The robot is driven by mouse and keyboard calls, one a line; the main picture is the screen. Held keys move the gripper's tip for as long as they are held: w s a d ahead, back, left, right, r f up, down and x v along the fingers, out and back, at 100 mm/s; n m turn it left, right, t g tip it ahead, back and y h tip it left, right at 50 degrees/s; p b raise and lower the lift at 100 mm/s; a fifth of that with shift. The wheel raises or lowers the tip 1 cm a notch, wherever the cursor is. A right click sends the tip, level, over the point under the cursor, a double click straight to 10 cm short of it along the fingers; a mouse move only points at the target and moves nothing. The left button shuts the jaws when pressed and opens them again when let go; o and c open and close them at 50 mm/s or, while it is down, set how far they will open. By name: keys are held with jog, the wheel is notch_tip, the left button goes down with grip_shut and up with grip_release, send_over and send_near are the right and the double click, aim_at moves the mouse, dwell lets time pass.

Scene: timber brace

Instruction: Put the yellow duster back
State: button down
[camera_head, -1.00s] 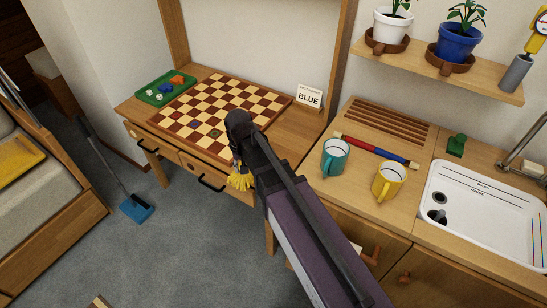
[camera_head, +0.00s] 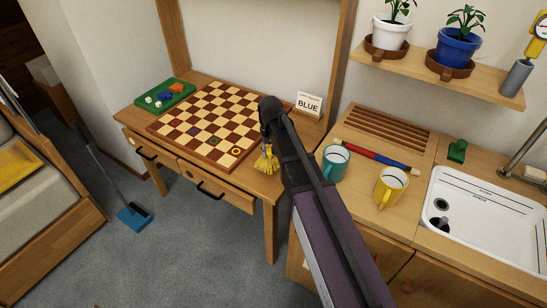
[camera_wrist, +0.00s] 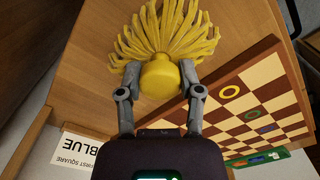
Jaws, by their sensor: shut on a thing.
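The yellow duster (camera_head: 266,160) has a round cap and a fan of thick yellow strands. My gripper (camera_head: 267,138) is shut on it, over the right front part of the desk beside the board. In the wrist view, the two fingers of my gripper (camera_wrist: 160,75) grip the cap from both sides, and the strands of the duster (camera_wrist: 165,32) spread away from the wrist. I cannot tell whether the strands touch the desk top.
The checkered board (camera_head: 210,118) with several coloured rings and a green tray (camera_head: 165,97) are on the desk. A BLUE card (camera_head: 308,105) stands behind my arm. The teal mug (camera_head: 333,165) and yellow mug (camera_head: 389,187) stand on the counter right of my arm.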

aim_at(273, 157)
jog(key=shift+w+d, duration=0.1)
jog(key=shift+w, duration=0.05)
jog(key=shift+w+d, duration=0.15)
jog(key=shift+w, duration=0.05)
jog(key=shift+w+d+f+b, duration=0.15)
jog(key=shift+f+b, duration=0.35)
jog(key=shift+w+d+f+b, duration=0.1)
jog(key=shift+d+f+b, duration=0.05)
jog(key=shift+f+b, duration=1.2)
jog(key=shift+f, duration=0.15)
jog(key=shift+c, duration=1.3)
grip_release()
jog(key=shift+r, duration=0.25)
notch_tip(273, 157, up, 12)
jog(key=p, duration=1.2)
